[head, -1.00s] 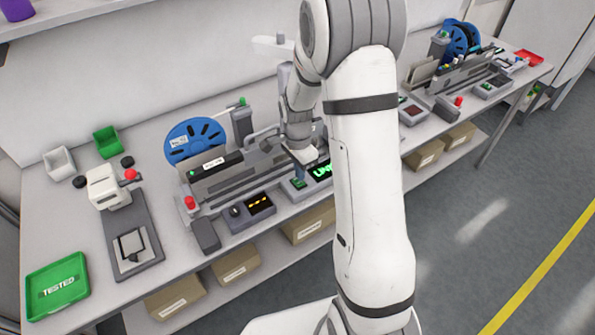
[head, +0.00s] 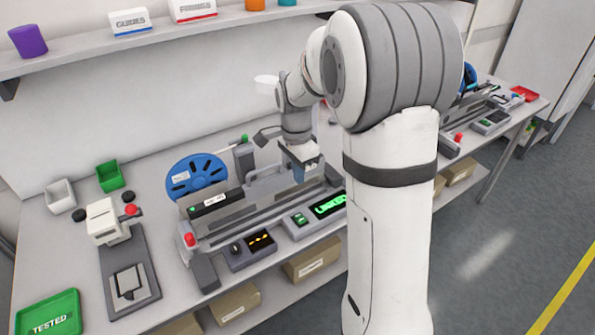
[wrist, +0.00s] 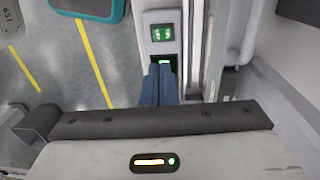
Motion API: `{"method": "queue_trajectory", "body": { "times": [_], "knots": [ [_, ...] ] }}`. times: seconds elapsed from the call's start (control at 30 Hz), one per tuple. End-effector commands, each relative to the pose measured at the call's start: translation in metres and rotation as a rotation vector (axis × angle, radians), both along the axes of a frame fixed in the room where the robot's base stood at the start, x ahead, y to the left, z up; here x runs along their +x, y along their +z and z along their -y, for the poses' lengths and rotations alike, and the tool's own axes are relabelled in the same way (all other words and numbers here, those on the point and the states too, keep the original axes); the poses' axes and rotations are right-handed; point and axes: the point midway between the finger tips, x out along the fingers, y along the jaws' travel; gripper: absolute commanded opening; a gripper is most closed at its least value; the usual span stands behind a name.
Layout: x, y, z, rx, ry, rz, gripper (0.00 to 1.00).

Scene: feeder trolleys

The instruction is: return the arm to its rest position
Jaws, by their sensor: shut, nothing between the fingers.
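My gripper (head: 304,174) hangs over the middle feeder trolley station on the bench, at the end of my raised white and grey arm. Its blue fingers are together and empty; they also show in the wrist view (wrist: 157,84), pointing toward a small box with a green display (wrist: 162,33). In the head view the gripper is above the front of the feeder unit (head: 245,208), near the green-lit display (head: 329,206). Whether it touches anything cannot be told. My upper arm hides part of the bench on the right.
A blue reel (head: 197,175) stands behind the feeder. A press-like device (head: 108,222), a green tray (head: 48,316) and small bins (head: 110,176) are on the left. A shelf (head: 180,32) with boxes and cups runs above the bench. Open floor (head: 500,235) lies at the right.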

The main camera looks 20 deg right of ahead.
Motion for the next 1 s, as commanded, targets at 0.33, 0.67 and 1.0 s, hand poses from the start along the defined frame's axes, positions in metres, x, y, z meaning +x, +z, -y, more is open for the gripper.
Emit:
{"method": "queue_trajectory", "body": {
  "times": [0.33,0.67,1.0],
  "knots": [
    [-0.014,0.016,-0.001,0.005,0.084,0.026,0.0],
    [-0.108,0.075,-0.008,-0.011,0.615,0.16,0.0],
    [-0.199,0.088,-0.012,-0.101,1.136,0.267,0.0]
  ]
}}
